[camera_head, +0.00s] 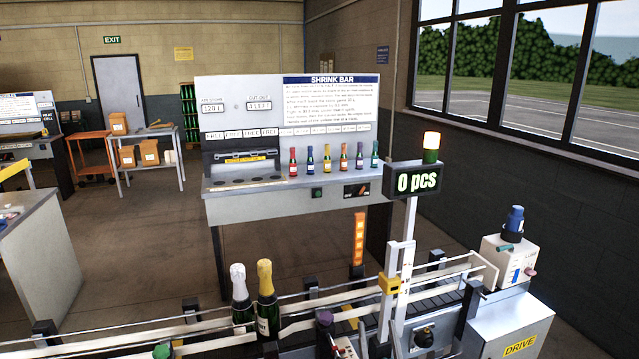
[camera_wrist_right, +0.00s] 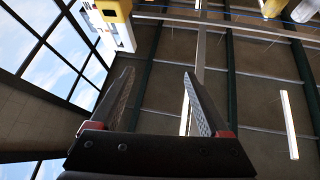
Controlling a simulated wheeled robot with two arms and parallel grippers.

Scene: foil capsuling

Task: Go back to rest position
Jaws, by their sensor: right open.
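My right gripper (camera_wrist_right: 158,72) is open and empty in the right wrist view. Its two dark fingers stand apart with nothing between them, and the ceiling beams and windows show behind them. I cannot make out either gripper in the head view. Two bottles stand side by side at the conveyor in the head view, one with a white foil top (camera_head: 239,290) and one with a gold foil top (camera_head: 266,290). Their bases are partly hidden by the guide rail.
The conveyor (camera_head: 440,297) with its rails crosses the front. Behind stands the Shrink Bar bench (camera_head: 290,205) with several small bottles. A DRIVE box (camera_head: 520,345) is at front right. Open floor lies left of the bench.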

